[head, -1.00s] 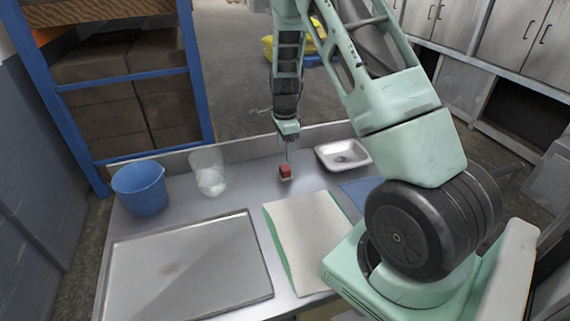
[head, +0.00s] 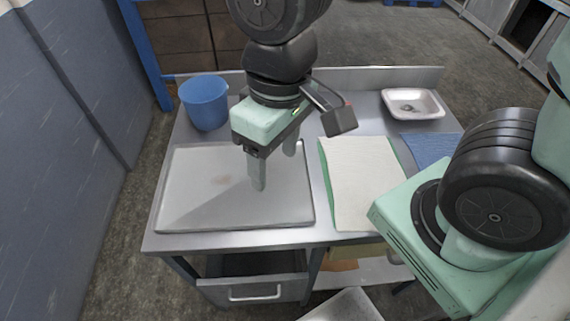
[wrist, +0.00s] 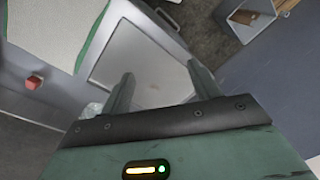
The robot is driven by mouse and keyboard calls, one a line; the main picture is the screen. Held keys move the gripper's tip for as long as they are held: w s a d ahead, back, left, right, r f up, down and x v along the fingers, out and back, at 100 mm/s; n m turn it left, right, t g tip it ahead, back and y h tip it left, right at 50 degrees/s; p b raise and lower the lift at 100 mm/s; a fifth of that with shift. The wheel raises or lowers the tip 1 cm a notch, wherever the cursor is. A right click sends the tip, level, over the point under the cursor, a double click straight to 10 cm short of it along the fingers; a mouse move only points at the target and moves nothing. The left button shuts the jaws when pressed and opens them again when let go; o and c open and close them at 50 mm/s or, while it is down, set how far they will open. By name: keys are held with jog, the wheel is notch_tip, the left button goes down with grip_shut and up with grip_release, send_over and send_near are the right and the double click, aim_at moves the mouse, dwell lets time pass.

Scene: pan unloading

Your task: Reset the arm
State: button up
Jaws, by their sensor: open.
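My gripper (head: 273,168) is open and points down above the flat metal tray (head: 185,205) on the left of the table. Nothing shows between its fingers. In the wrist view, the two fingers of my gripper (wrist: 160,80) are spread apart with the tray (wrist: 140,55) beyond them. A small red block (wrist: 34,82) lies on the table at the left of the wrist view, away from the fingers. In the head view my wrist hides most of that block.
A blue bucket (head: 205,103) stands at the table's back left. A light board (head: 362,185) with a green edge lies right of the tray. A white dish (head: 413,103) and a blue cloth (head: 432,148) are at the right. A drawer (head: 255,291) is below the table front.

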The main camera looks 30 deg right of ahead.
jog(key=s+n, duration=0.2)
jog(key=s, duration=0.1)
notch_tip(320, 180, down, 3)
jog(key=b, duration=0.3)
jog(key=shift+f, duration=0.15)
jog(key=shift+w, duration=0.1)
dwell(0.8)
